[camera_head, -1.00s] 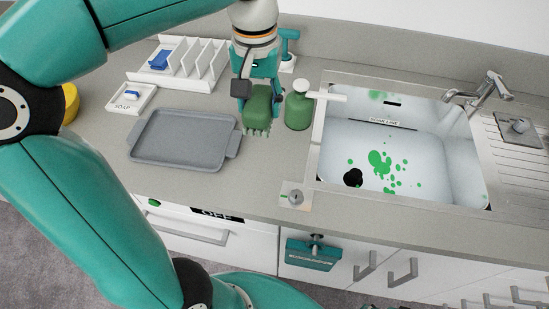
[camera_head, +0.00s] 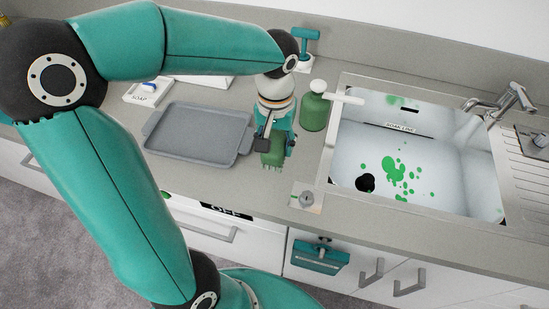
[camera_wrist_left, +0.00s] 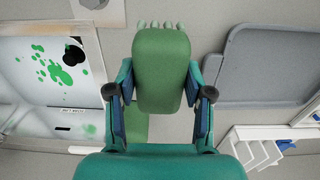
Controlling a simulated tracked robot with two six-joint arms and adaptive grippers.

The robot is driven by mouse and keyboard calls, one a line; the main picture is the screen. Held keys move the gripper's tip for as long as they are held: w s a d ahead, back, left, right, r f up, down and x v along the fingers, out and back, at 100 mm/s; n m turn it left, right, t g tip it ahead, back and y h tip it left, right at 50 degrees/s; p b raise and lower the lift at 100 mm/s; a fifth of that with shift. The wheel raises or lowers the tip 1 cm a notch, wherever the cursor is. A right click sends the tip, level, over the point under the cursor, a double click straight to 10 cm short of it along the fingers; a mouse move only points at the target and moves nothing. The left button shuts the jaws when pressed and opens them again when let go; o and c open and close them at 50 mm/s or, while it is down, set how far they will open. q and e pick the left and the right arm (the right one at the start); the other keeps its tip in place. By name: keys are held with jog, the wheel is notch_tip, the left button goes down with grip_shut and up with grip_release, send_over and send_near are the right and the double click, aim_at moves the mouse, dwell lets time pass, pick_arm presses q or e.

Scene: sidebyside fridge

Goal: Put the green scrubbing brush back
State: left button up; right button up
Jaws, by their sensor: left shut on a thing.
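The green scrubbing brush (camera_head: 272,157) is held in my left gripper (camera_head: 274,146), over the counter between the grey tray and the sink. Its pale green bristles point toward the counter's front edge. In the left wrist view the brush (camera_wrist_left: 162,72) fills the space between the two fingers (camera_wrist_left: 160,98), which close on its sides. Whether the brush touches the counter cannot be told. My right gripper is not in view.
A green pump bottle (camera_head: 314,110) stands behind and right of the brush. The grey tray (camera_head: 155,130) lies left. The sink (camera_head: 415,150) is right, with green splotches. A teal brush-like tool (camera_head: 304,36) stands at the back. A soap dish (camera_head: 134,97) is behind the tray.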

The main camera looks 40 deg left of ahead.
pick_arm(q)
notch_tip(320, 180, down, 7)
jog(key=shift+s+r, duration=0.1)
dwell(0.3)
jog(key=shift+f+b, duration=0.35)
jog(key=o, duration=1.1)
jog(key=shift+r, duration=0.1)
jog(key=r, duration=1.7)
jog(key=shift+s+a, duration=0.2)
jog(key=shift+s, duration=0.05)
